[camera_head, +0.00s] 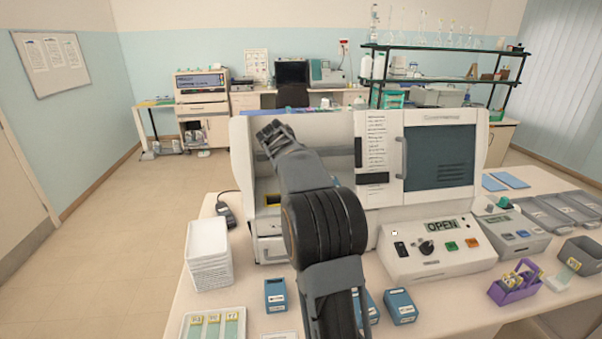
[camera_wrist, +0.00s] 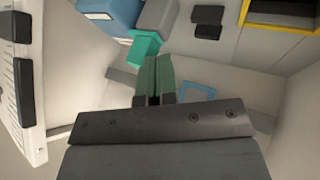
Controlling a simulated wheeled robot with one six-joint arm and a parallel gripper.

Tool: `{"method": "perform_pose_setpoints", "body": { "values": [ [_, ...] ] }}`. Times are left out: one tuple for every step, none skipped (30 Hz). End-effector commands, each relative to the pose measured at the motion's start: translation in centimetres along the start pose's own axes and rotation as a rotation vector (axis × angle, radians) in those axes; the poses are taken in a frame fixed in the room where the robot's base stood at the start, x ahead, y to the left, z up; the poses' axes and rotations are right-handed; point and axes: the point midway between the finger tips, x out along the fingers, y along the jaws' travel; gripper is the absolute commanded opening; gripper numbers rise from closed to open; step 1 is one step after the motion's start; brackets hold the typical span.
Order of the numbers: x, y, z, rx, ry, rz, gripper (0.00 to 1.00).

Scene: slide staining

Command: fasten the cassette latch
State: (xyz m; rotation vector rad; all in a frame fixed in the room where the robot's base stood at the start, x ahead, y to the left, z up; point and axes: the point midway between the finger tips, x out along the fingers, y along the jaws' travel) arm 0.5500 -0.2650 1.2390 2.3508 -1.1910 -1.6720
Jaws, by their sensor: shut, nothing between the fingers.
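My gripper (camera_wrist: 158,62) shows in the wrist view as two dark green fingers, shut with nothing between them. A teal piece (camera_wrist: 147,44) lies just beyond the fingertips; I cannot tell whether they touch, or whether it is the cassette latch. A blue block (camera_wrist: 112,12) and a grey block (camera_wrist: 158,17) sit beside the teal piece. In the head view my arm reaches into the open left bay of the white machine (camera_head: 377,150), and it hides the fingers and whatever is in front of them.
In the head view, a control box (camera_head: 437,250) reads OPEN. White trays (camera_head: 208,255) and blue boxes (camera_head: 400,306) stand in front.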

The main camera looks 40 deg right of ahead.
Motion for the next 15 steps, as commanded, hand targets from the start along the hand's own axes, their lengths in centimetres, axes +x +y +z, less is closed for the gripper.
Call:
{"method": "perform_pose_setpoints", "body": {
  "values": [
    [0.0, 0.0, 0.0, 0.000, 0.000, 0.000, 0.00],
    [0.0, 0.0, 0.0, 0.000, 0.000, 0.000, 0.00],
    [0.0, 0.0, 0.0, 0.000, 0.000, 0.000, 0.00],
    [0.1, 0.1, 0.0, 0.000, 0.000, 0.000, 0.00],
    [0.1, 0.2, 0.0, 0.001, -0.001, 0.001, 0.00],
    [0.3, 0.6, 0.0, 0.002, -0.001, 0.001, 0.00],
    [0.5, 0.9, 0.0, 0.002, -0.001, 0.001, 0.00],
    [0.7, 1.2, 0.0, 0.003, -0.001, 0.002, 0.00],
    [0.9, 1.6, 0.0, 0.003, -0.001, 0.002, 0.00],
    [1.0, 1.8, 0.0, 0.002, -0.001, 0.002, 0.00],
    [1.0, 1.9, 0.0, 0.001, -0.001, 0.002, 0.00],
    [1.0, 1.8, 0.0, 0.000, -0.001, 0.002, 0.00],
    [1.0, 1.8, 0.0, 0.000, -0.001, 0.002, 0.00],
    [1.0, 1.8, 0.0, 0.000, -0.001, 0.002, 0.00],
    [1.0, 1.9, 0.0, 0.001, -0.001, 0.002, 0.00]
  ]
}}
